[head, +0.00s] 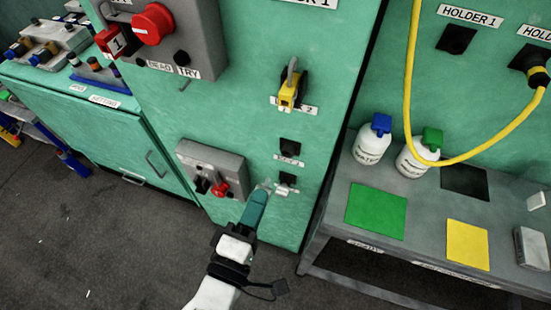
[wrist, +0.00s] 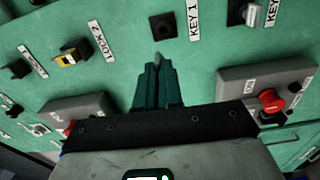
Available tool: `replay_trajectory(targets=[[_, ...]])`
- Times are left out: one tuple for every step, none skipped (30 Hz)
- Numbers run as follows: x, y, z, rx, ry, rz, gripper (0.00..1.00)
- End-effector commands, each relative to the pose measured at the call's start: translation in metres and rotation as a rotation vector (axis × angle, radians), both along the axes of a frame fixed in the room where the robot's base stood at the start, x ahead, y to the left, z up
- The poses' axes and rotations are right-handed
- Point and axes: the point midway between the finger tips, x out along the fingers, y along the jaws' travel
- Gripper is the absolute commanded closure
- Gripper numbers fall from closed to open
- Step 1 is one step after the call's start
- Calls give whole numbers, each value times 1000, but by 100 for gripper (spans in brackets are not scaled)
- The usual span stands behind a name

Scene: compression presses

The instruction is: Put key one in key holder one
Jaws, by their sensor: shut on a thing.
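My gripper (head: 263,188) has teal fingers and is close in front of the green panel; it also shows in the wrist view (wrist: 158,78). It is shut on a small grey key, taken to be key one (wrist: 158,60), whose tip sticks out past the fingers. Key holder one (wrist: 163,27) is a dark square socket beside the KEY 1 label, and looks empty. It lies just beyond the key tip in the wrist view, apart from it. In the head view this holder (head: 290,147) is above and right of my fingertips.
The KEY 2 holder (head: 287,178) has a silver piece in it, close to my fingers. A yellow lock (head: 288,95) hangs above. A grey box with a red knob (head: 213,168) juts out left of my gripper. A bench with bottles (head: 374,140) stands at right.

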Motion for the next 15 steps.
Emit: replay_trajectory(targets=[[-5,3,-4,-15,5,11,100],[-7,4,-6,-21,9,15,100],[-9,5,-8,-28,11,18,100],[-10,5,-9,-32,12,20,100],[-10,5,-10,-34,14,20,100],[-11,5,-10,-35,14,21,100],[-11,5,-11,-36,14,21,100],[-11,5,-11,-36,14,21,100],[-11,5,-10,-35,14,21,100],[-11,5,-10,-35,14,20,100],[-11,5,-10,-35,14,20,100],[-10,5,-10,-35,14,20,100],[-10,5,-10,-35,14,20,100],[-10,5,-10,-34,14,20,100],[-10,5,-10,-34,14,20,100]])
